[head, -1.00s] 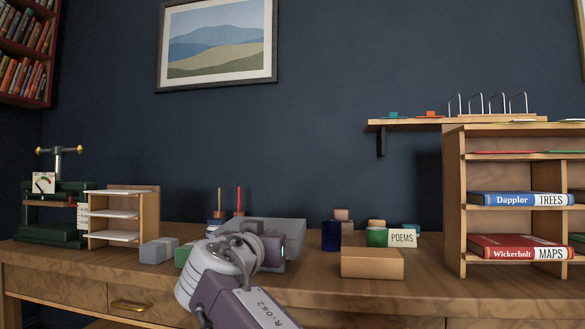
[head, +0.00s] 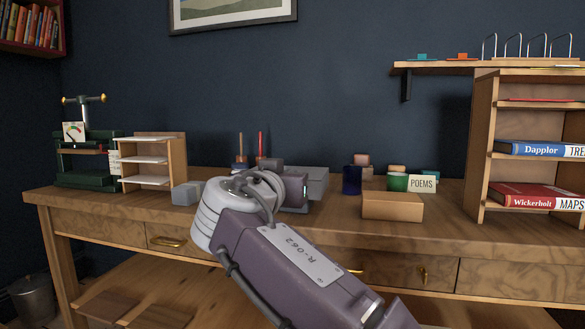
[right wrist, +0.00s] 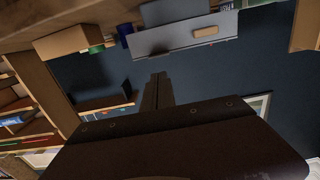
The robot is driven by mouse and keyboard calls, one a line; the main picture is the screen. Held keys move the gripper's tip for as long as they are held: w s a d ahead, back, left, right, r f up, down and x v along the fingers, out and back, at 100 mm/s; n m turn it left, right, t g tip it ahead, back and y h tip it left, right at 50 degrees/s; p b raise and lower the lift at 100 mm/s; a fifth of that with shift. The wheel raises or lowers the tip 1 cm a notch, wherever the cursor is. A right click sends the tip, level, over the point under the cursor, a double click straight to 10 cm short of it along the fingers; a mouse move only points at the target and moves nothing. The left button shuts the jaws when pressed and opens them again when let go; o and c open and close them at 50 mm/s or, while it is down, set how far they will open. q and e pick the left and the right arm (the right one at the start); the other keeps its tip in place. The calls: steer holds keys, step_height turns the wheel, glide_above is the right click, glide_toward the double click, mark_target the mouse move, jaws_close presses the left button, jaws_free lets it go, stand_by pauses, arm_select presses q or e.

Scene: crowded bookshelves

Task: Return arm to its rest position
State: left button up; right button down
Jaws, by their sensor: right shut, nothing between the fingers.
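My right arm (head: 270,250) reaches up from the bottom of the head view, over the front of the wooden desk (head: 200,212). Its wrist end is in front of the grey tray (head: 318,180), and the fingertips are hidden there. In the right wrist view my right gripper (right wrist: 156,90) shows two dark fingers pressed together, with nothing between them. The picture there is upside down, and the fingers stand out against the dark wall, apart from the grey tray (right wrist: 185,36). My left gripper is in neither view.
A tan box (head: 392,206) and a POEMS block (head: 422,184) sit right of the arm. A bookcase (head: 480,150) with lying books stands at the right. A green press (head: 85,160) and a small shelf unit (head: 178,165) stand left. A grey block (head: 186,193) is near the wrist.

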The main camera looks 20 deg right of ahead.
steer(key=s+a, duration=0.1)
steer(key=s+a+f, duration=0.1)
steer(key=s, duration=0.1)
steer(key=shift+s+a+f, duration=0.2)
steer(key=shift+a, duration=0.1)
step_height(320, 180, down, 22)
steer(key=w+n+g+y+p, duration=0.2)
steer(key=n+g+y+p, duration=0.3)
steer(key=n+g+p, duration=0.15)
steer(key=s+a+f+g+y+p, duration=0.1)
steer(key=s+f+g+y+p, duration=0.5)
steer(key=s+f, duration=1.3)
step_height(320, 180, up, 37)
steer(key=p, duration=3.6)
steer(key=shift+a+n+p, duration=0.2)
steer(key=shift+n+p, duration=0.15)
